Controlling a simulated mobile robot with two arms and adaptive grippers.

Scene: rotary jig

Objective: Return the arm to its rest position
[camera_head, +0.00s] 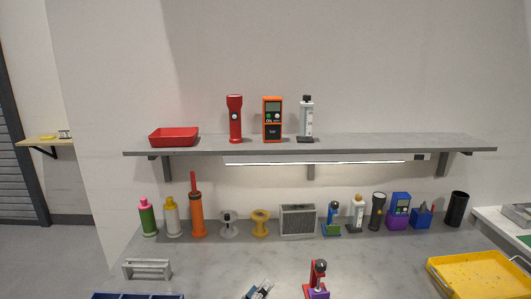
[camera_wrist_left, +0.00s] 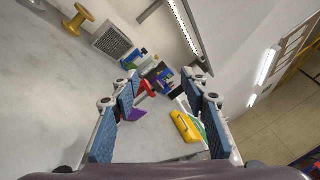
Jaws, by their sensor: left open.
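My left gripper (camera_head: 258,290) shows only by its tips at the bottom edge of the head view, above the grey workbench (camera_head: 225,270). In the left wrist view my left gripper (camera_wrist_left: 165,90) has its two blue-padded fingers spread wide, with nothing between the pads. A red fixture on a purple base (camera_head: 318,280) stands on the bench just right of the gripper, apart from it. The same red part (camera_wrist_left: 146,88) shows beyond the fingers in the wrist view. My right gripper is not in view.
A row of bottles, spools, torches and devices stands along the wall, including a grey box (camera_head: 298,221). A shelf (camera_head: 220,146) hangs above. A yellow tray (camera_head: 440,268) is at right, a blue bin (camera_head: 135,296) at lower left. The bench middle is mostly clear.

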